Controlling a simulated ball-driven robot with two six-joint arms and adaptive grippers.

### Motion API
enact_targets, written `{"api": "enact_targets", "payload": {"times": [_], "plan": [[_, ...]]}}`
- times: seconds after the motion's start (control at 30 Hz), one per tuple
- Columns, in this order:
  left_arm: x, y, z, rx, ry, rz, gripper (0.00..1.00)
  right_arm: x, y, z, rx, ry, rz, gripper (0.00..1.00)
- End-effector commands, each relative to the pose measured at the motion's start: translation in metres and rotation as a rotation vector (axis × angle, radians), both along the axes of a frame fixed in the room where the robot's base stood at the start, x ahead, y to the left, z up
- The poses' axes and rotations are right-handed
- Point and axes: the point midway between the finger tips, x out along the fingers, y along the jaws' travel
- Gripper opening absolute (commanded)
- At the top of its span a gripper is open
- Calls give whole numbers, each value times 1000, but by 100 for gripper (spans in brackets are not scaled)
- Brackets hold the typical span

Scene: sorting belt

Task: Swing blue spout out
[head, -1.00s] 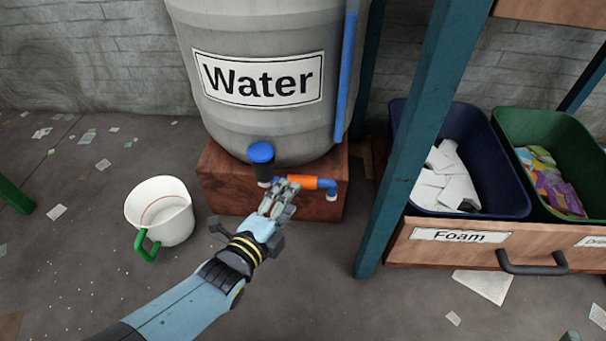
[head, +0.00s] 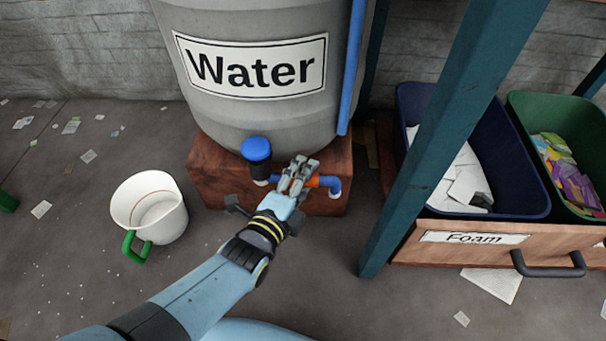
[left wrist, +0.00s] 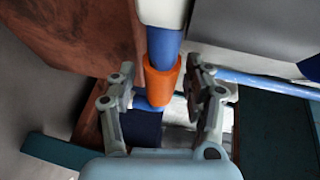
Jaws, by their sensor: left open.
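The blue spout (head: 334,186) runs to the right from a valve with a blue cap (head: 257,149), low on the grey water barrel (head: 250,118). An orange collar (head: 314,181) sits on the spout. My left gripper (head: 299,170) is at the collar and covers part of the pipe in the head view. In the left wrist view its open fingers (left wrist: 160,76) stand on either side of the orange collar (left wrist: 163,88), with the blue pipe (left wrist: 165,45) running between them. I cannot tell whether a finger touches it. My right gripper is not in view.
A white bucket (head: 150,208) with a green handle stands on the floor left of the barrel's wooden base (head: 222,185). A teal post (head: 425,165) rises to the right of the spout. Behind it are blue and green bins in a drawer (head: 560,255).

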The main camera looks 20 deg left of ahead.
Motion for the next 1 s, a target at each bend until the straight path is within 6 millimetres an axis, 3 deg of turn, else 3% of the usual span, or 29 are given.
{"api": "enact_targets", "payload": {"times": [0.13,0.53,1.0], "plan": [[0,0,0,0,0,0,51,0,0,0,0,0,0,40],[0,0,0,0,1,0,0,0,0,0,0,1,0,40],[-2,0,0,2,3,-16,0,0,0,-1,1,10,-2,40]]}}
